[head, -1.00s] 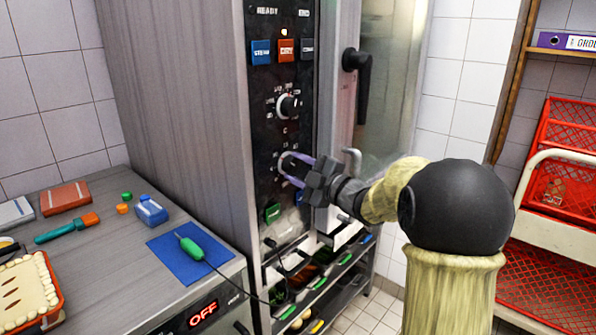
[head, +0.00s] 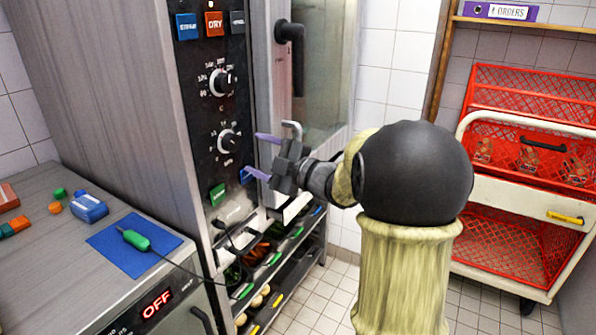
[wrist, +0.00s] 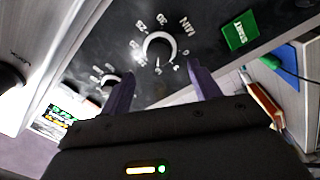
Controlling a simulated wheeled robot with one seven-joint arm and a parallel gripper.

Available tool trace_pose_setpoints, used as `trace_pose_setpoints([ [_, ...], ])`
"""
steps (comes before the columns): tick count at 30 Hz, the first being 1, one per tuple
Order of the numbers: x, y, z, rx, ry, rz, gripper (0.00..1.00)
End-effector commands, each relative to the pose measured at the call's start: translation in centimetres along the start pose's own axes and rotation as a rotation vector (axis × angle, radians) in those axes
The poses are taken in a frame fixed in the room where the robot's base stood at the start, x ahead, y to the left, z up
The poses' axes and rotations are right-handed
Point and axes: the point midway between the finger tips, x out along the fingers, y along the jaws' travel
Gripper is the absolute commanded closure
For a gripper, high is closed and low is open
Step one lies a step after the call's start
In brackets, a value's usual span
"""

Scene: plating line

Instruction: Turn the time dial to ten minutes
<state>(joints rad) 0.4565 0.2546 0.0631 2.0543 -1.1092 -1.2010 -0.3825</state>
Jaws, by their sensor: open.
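The time dial (head: 228,140) is the lower round knob on the oven's black control panel. In the wrist view the dial (wrist: 158,46) has minute numbers and "MIN" printed around it; I cannot tell surely which mark it points to. My gripper (head: 253,155) is open and empty, to the right of the dial and apart from it in the head view. In the wrist view, my gripper's two purple fingers (wrist: 162,72) stand apart, with the dial between and beyond their tips. Nothing hides the dial.
Another dial (head: 220,83) sits above. The oven door handle (head: 290,55) is at upper right. A counter (head: 60,240) with a blue mat (head: 105,242) stands left, and red crates (head: 520,140) stand right.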

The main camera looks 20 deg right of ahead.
Motion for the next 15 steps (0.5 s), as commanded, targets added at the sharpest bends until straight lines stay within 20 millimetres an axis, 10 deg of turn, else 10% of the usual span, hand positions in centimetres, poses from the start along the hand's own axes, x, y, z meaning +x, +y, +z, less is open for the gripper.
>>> trace_pose_setpoints([
  [15,-9.8,0.0,0.1,0.0,-0.002,0.0,0.38],
])
